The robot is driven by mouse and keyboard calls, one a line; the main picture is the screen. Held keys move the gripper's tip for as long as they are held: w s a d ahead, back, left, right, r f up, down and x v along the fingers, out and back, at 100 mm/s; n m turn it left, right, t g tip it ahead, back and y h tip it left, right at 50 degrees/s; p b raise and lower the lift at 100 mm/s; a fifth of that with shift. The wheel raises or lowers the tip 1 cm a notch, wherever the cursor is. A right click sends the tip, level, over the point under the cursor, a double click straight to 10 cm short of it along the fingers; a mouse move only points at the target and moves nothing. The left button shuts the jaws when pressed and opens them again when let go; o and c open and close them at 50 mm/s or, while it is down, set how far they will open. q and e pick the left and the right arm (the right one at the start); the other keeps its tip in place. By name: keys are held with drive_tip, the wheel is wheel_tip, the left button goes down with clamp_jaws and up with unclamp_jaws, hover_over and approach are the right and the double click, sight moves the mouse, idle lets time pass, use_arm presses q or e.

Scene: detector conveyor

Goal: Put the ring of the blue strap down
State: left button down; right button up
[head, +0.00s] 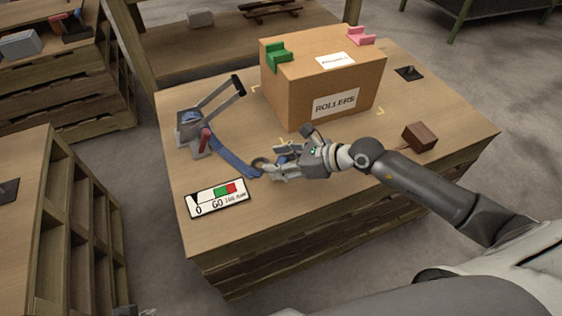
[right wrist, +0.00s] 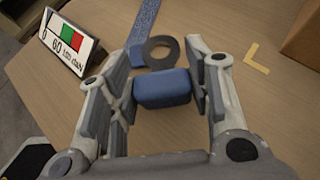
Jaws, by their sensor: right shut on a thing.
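The blue strap (head: 232,160) runs from the ratchet device (head: 193,130) across the table; its end shows in the right wrist view (right wrist: 142,25). The dark ring (right wrist: 162,52) is at that end, just beyond my right fingertips; in the head view the ring (head: 259,163) is small. My right gripper (head: 277,164) is shut on a blue block (right wrist: 162,88), which sits between both finger pads next to the ring. I cannot tell whether the ring touches the table. A small part of my left gripper (head: 146,312) shows at the bottom edge; its fingers are unclear.
A gauge card (head: 217,198) stands left of my right gripper. A large ROLLERS carton (head: 325,80) with green (head: 277,55) and pink (head: 360,37) pieces on top stands behind it. A brown block (head: 420,136) lies to the right. The table's front (head: 300,210) is clear.

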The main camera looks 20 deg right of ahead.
drive_tip(key=o, duration=1.1)
drive_tip(key=shift+f, duration=0.15)
use_arm(q)
drive_tip(key=shift+w, duration=0.1)
use_arm(e)
drive_tip(key=shift+s+d+r, duration=0.1)
drive_tip(key=shift+d+r, duration=0.1)
drive_tip(key=shift+r, duration=0.05)
drive_tip(key=p+v, duration=0.1)
drive_tip(key=v, duration=0.9)
drive_tip(key=shift+f, duration=0.1)
use_arm(q)
drive_tip(key=shift+r+p, duration=0.15)
drive_tip(key=shift+p, duration=0.25)
use_arm(e)
drive_tip(key=shift+v, duration=0.85)
